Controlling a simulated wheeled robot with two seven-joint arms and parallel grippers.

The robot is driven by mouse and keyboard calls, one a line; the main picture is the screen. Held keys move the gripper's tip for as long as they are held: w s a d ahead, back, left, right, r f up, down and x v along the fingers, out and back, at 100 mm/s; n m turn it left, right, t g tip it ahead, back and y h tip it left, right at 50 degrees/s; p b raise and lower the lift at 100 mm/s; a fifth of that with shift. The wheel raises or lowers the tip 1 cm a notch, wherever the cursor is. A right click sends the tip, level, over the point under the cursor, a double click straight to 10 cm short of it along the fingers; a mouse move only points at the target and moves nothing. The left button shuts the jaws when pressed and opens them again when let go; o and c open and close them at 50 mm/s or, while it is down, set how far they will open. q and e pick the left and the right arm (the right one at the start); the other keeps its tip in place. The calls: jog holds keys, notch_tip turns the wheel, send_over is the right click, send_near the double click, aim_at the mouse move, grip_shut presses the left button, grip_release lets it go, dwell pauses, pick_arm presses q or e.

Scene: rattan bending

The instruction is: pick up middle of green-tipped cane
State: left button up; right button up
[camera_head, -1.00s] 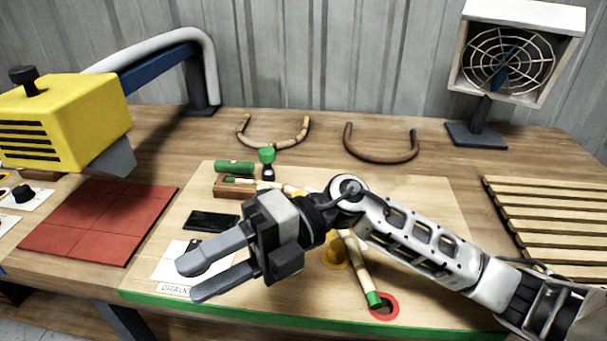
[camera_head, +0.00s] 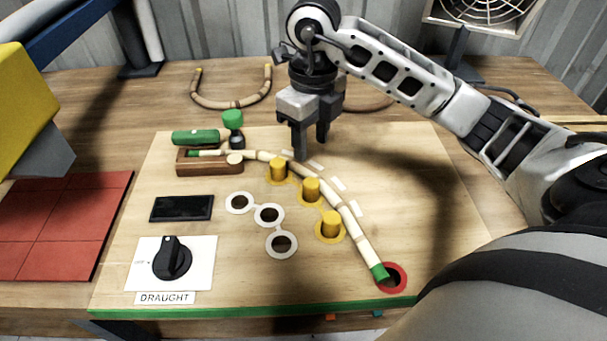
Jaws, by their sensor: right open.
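The green-tipped cane (camera_head: 343,207) lies in a curve on the light wooden board. The cane bends around the outer side of three yellow pegs (camera_head: 311,189). My right gripper (camera_head: 311,150) is open and points down, close to the upper middle of the cane. I cannot tell whether its fingers touch the cane. My left gripper is not in view.
A draught knob (camera_head: 172,258), a black panel (camera_head: 182,208) and white-ringed holes (camera_head: 268,215) sit on the board's left. A bent cane (camera_head: 233,103) lies behind. Red tiles (camera_head: 60,225) lie left.

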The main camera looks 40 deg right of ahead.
aim_at(307, 171)
jog(key=shift+w+a+f+p, duration=0.1)
jog(key=shift+a+f+p, duration=0.1)
jog(key=shift+f, duration=1.55)
jog(key=shift+w+a+f+p, duration=0.1)
jog(key=shift+f+p, duration=0.05)
jog(key=shift+f, duration=1.55)
grip_shut()
